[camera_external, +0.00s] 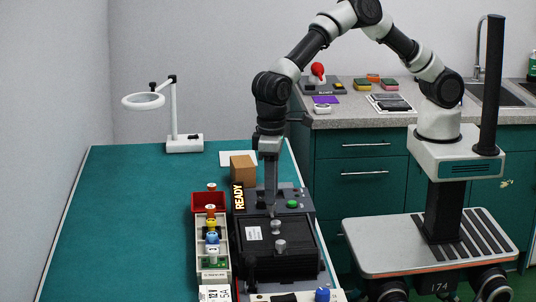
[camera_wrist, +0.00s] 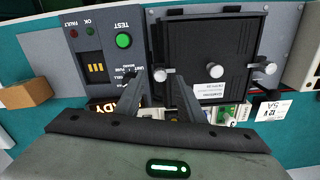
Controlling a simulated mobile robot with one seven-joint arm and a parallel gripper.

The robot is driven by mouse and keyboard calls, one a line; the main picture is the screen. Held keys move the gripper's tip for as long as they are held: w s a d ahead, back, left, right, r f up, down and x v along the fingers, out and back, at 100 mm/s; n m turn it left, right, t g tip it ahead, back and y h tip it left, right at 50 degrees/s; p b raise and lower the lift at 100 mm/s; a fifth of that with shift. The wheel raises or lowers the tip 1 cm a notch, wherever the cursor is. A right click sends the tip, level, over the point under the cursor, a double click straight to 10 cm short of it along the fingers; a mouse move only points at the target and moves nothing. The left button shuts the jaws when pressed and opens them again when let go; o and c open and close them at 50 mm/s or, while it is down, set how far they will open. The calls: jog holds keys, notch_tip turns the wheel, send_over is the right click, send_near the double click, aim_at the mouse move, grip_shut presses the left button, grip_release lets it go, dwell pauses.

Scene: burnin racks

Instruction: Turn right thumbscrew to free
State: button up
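A black module with a white label (camera_external: 253,233) sits in a grey fixture and carries a row of pale thumbscrews. In the wrist view the thumbscrews are the left one (camera_wrist: 160,75), the middle one (camera_wrist: 215,70) and the right one (camera_wrist: 268,67). The external view shows two of them, one (camera_external: 276,226) just below my fingertips and another (camera_external: 281,245) nearer the camera. My gripper (camera_external: 271,212) points down over the module's far end. In the wrist view my gripper (camera_wrist: 155,78) has its fingers apart, with the left thumbscrew between their tips. I cannot tell whether they touch it.
A green TEST button (camera_wrist: 123,40) is on the fixture's panel beside the module. A lit READY sign (camera_external: 238,196), a cardboard box (camera_external: 242,169), a red bin (camera_external: 206,202) and a tray of small parts (camera_external: 222,258) stand close by on the left. The green bench (camera_external: 115,215) is clear farther left.

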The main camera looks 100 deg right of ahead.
aim_at(272, 209)
jog(key=shift+f, duration=1.2)
grip_shut()
